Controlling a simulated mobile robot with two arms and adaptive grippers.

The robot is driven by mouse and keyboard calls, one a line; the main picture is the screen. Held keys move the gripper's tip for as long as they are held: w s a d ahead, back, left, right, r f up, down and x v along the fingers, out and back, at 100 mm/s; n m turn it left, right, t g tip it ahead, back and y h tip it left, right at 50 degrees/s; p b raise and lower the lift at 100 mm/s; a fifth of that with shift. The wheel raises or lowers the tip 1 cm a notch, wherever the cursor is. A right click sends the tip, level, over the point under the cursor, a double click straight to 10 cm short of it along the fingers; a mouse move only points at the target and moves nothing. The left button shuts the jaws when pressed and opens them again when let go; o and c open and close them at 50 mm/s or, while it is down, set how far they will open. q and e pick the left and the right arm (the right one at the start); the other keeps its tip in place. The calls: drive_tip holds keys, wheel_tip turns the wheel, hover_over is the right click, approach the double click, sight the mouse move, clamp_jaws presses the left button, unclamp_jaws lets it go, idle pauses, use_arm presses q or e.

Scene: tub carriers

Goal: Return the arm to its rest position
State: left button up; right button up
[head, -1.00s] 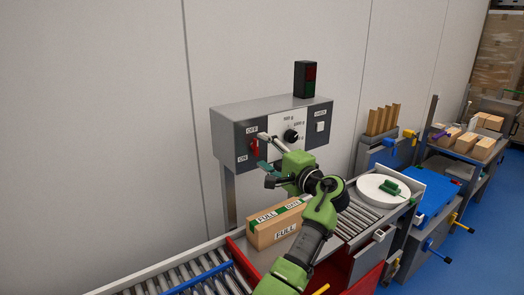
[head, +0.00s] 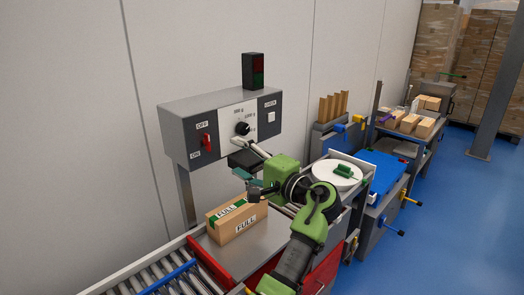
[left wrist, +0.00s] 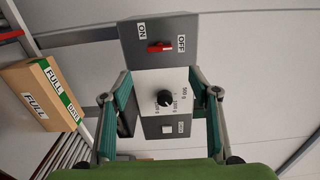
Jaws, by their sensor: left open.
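My left arm comes in from below in the head view, and its green gripper (head: 242,160) is in front of the control panel's lower right. The left wrist view shows the open, empty gripper (left wrist: 160,88), teal pads wide apart, with the panel (left wrist: 148,40) beyond. The panel (head: 178,132) has a red switch (head: 207,142) between OFF and ON labels; the switch also shows in the wrist view (left wrist: 160,47). A black dial (head: 242,128) is on its white plate. The gripper is clear of the switch. My right gripper is not in view.
A cardboard box (head: 237,220) marked FULL sits on the bench below the gripper. A roller conveyor (head: 160,280) runs at lower left. A white round plate (head: 337,176) with a green piece and a blue-topped station (head: 375,172) stand to the right. Blue floor (head: 440,240) is open at right.

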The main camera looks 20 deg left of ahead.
use_arm(q)
drive_tip(key=s+a+f+n+g+h, duration=0.1)
drive_tip(key=s+f+h, duration=0.4)
drive_tip(key=f, duration=0.9)
drive_tip(key=s+a+f+h, duration=0.1)
drive_tip(key=s+f+h, duration=0.2)
drive_tip(key=s+f, duration=0.8)
drive_tip(key=s+d+f+n+g+h, duration=0.1)
drive_tip(key=s+d+f+h, duration=0.4)
drive_tip(key=s, duration=0.6)
drive_tip(key=s+d+f+n+g+h, duration=0.1)
drive_tip(key=s+d+f+h, duration=0.3)
drive_tip(key=s+d+f, duration=0.5)
drive_tip(key=s+a+f+g+b, duration=0.1)
drive_tip(key=s+f, duration=0.1)
drive_tip(key=f, duration=1.1)
drive_tip(key=s+a+f+g+b, duration=0.1)
drive_tip(key=s+f, duration=0.1)
drive_tip(key=f, duration=1.2)
drive_tip(key=s+a+f+b, duration=0.1)
drive_tip(key=s+a+f, duration=0.1)
drive_tip(key=s+f, duration=1.4)
drive_tip(key=shift+s+a+m+g, duration=0.35)
drive_tip(key=shift+m+g, duration=0.05)
